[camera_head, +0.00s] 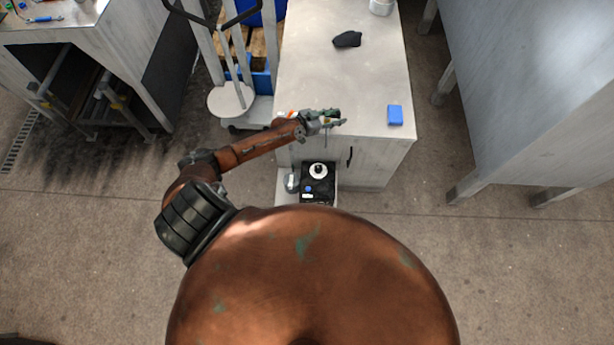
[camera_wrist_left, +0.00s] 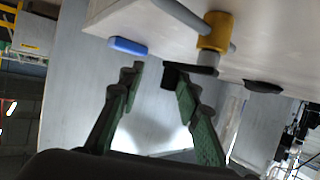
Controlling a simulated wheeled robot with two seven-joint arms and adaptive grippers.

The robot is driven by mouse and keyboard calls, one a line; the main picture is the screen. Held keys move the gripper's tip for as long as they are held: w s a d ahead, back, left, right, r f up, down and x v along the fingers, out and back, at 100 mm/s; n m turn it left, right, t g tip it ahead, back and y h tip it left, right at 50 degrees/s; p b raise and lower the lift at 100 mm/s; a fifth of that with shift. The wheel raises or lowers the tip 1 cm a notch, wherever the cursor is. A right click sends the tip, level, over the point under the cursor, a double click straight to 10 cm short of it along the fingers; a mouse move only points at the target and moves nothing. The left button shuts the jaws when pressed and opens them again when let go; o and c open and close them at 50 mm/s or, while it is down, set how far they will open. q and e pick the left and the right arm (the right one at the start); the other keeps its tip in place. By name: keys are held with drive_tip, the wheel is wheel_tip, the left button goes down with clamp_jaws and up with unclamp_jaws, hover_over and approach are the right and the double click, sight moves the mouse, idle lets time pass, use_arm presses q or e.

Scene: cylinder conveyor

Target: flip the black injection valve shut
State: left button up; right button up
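The black injection valve handle (camera_wrist_left: 176,74) shows in the left wrist view as a dark lever beneath a yellow fitting (camera_wrist_left: 214,32) on a grey pipe. My left gripper (camera_wrist_left: 156,78) has its two green fingers spread apart with nothing between them. The right-hand finger's tip is close to the black handle; I cannot tell whether they touch. In the head view my left gripper (camera_head: 338,119) is over the near part of the grey bench, and the valve cannot be made out there. My right gripper is in neither view.
On the bench (camera_head: 318,70) lie a blue block (camera_head: 395,115) at the right and a dark object (camera_head: 347,39) farther back. A black box with a white round top (camera_head: 318,171) stands in front. A hand truck (camera_head: 232,100) is at the left.

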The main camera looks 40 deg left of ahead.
use_arm(q)
drive_tip(key=shift+s+f+m+g+h+b, duration=0.15)
drive_tip(key=shift+s+m+g+h+b, duration=0.25)
drive_tip(key=shift+b, duration=1.25)
drive_tip(key=shift+s+f+m+g+h+b, duration=0.15)
drive_tip(key=shift+m+h+b, duration=0.35)
drive_tip(key=shift+b, duration=1.1)
drive_tip(key=v, duration=0.8)
drive_tip(key=s+d+f+g+y, duration=0.1)
drive_tip(key=s+d+f+g, duration=0.1)
drive_tip(key=s+f, duration=0.5)
drive_tip(key=s+d+f+n+g+y, duration=0.1)
drive_tip(key=s+d+f+g, duration=0.1)
drive_tip(key=s+f, duration=0.6)
wheel_tip(320, 180, down, 4)
drive_tip(key=shift+d+f+n+y, duration=0.1)
drive_tip(key=shift+d+n+y, duration=0.25)
drive_tip(key=shift+d, duration=0.25)
